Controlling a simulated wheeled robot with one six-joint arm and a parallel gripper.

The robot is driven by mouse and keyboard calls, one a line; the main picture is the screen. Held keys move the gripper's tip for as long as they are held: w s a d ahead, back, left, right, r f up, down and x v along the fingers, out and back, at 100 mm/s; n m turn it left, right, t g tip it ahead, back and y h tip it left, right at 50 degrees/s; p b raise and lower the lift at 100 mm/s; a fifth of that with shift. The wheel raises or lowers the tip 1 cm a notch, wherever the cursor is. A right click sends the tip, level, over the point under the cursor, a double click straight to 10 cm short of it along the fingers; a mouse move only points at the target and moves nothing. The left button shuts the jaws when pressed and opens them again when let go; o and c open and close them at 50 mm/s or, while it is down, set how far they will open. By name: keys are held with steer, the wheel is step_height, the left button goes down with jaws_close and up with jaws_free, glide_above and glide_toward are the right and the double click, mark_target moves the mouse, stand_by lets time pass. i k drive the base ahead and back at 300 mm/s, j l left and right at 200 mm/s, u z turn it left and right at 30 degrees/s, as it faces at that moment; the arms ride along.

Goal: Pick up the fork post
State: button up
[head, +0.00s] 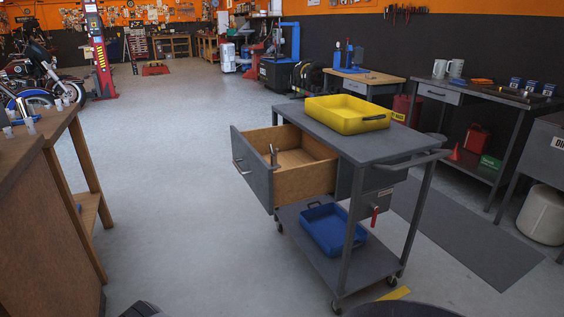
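A small grey upright piece (273,156) stands in the open drawer (310,180) of the grey cart, near the drawer's front panel. It looks like a short post and may be the fork post; it is too small to be sure. The drawer is pulled out to the left and its wooden inside looks otherwise bare. My gripper is not in view.
The cart (330,138) carries a yellow tray (348,122) on top and a blue tray (328,238) on its lower shelf. A wooden bench (30,150) stands at the left. The floor between bench and cart is clear. A grey workbench (470,95) stands at the right.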

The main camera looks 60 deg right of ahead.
mark_target(274, 164)
steer(key=z, duration=2.05)
